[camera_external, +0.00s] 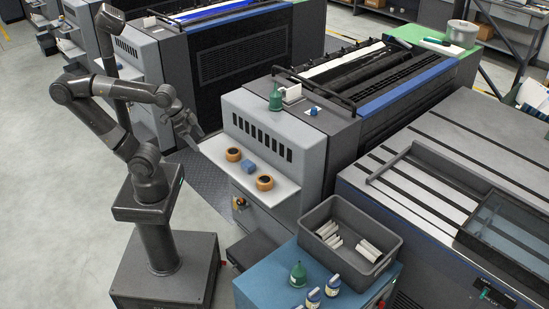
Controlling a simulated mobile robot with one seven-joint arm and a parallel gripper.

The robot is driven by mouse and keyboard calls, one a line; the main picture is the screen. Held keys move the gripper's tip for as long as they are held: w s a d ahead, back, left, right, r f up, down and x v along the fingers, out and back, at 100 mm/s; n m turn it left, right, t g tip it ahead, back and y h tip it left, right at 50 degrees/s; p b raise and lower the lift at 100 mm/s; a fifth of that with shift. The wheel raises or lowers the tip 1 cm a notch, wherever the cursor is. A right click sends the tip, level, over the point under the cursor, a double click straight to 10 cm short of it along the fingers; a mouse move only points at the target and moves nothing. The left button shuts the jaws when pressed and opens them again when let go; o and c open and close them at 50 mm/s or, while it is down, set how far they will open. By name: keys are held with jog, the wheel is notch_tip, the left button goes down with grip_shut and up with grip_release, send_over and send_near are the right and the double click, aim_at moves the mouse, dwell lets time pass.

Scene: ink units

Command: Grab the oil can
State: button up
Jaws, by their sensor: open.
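One green can with a narrow spout, an oil can by its look, (275,101) stands upright on top of the grey press unit. A second, similar green can (298,276) stands upright on the blue cabinet top at the front. My gripper (193,132) is open and appears empty, in the air left of the press's light shelf. It is apart from both cans, nearer in the picture to the one on the press. Its fingers are small and dark here.
The press shelf (274,203) holds two orange-brown rolls (233,155) (265,183) and a small blue block (249,167). A grey bin (318,223) with white rolls and two white-and-blue bottles (313,297) (333,286) are on the cabinet. The floor at left is clear.

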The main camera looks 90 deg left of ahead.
notch_tip(320, 180, up, 6)
jog(key=n+g+y, duration=0.1)
jog(key=n+y, duration=0.3)
jog(key=n, duration=0.5)
send_over(276, 89)
jog(key=s+d, duration=0.2)
jog(key=s, duration=0.1)
jog(key=x, duration=0.4)
jog(key=shift+a+f, duration=0.3)
jog(key=shift+a, duration=0.05)
jog(key=shift+x, duration=2.75)
jog(key=shift+s+d+f, duration=0.1)
jog(key=shift+d, duration=0.15)
jog(key=shift+c, duration=0.3)
